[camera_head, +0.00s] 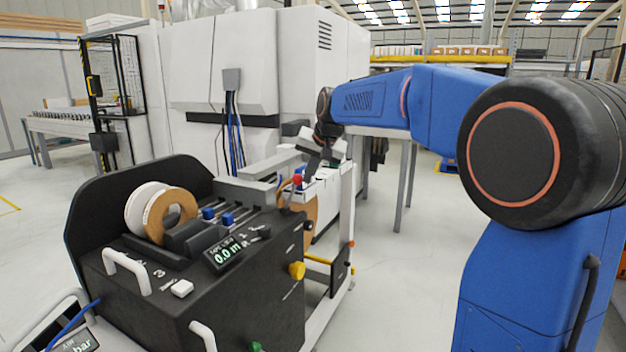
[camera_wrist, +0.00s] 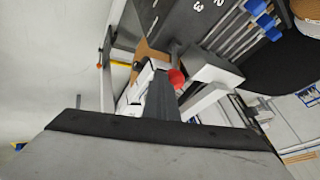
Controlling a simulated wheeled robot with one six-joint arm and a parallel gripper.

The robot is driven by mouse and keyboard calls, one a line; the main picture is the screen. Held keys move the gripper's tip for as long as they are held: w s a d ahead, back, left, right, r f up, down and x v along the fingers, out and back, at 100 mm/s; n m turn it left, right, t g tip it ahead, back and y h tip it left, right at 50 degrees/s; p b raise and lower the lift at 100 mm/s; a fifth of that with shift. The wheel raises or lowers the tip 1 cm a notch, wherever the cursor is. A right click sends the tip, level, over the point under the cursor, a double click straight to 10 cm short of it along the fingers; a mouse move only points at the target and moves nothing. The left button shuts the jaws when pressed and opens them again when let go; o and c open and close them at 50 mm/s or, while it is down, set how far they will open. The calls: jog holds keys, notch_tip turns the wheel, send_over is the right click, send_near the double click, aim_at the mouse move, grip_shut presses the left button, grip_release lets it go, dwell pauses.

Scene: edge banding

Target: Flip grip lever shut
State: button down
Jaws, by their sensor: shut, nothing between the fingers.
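The grip lever shows as a red ball knob (camera_head: 297,180) on a thin stalk at the right end of the black edge-banding machine (camera_head: 262,298) in the head view. The red knob also shows near the middle of the wrist view (camera_wrist: 177,78). My gripper (camera_head: 311,168) is shut and empty, pointing down just right of the knob and slightly above it. In the wrist view its dark fingers (camera_wrist: 160,100) reach up close beside the knob; I cannot tell whether they touch. The lower lever and its pivot are mostly hidden.
A brown and white tape roll (camera_head: 170,214) sits on the machine's left, with blue clamps (camera_head: 218,217) on rails beside it. A grey bar (camera_head: 245,190) lies close behind the lever. A white machine cabinet (camera_head: 270,60) stands behind. Open floor (camera_head: 400,290) lies to the right.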

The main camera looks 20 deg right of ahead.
jog(key=w+a+g+h, duration=0.1)
jog(key=w+a, duration=0.2)
jog(key=w+a+r+g+h, duration=0.1)
jog(key=w+a+g, duration=0.1)
jog(key=w+a, duration=0.2)
jog(key=w+a+n+g+h, duration=0.1)
jog(key=w+a+h, duration=0.1)
jog(key=w+a, duration=0.1)
jog(key=shift+w+a+r, duration=0.3)
jog(key=shift+r, duration=0.05)
jog(key=shift+w+a+f, duration=0.1)
jog(key=shift+a, duration=0.05)
jog(key=shift+a+f, duration=0.1)
dwell(0.5)
jog(key=shift+d+r, duration=0.35)
jog(key=w+v, duration=0.2)
jog(key=v, duration=0.9)
jog(key=shift+s+a+r, duration=0.15)
jog(key=shift+r, duration=0.45)
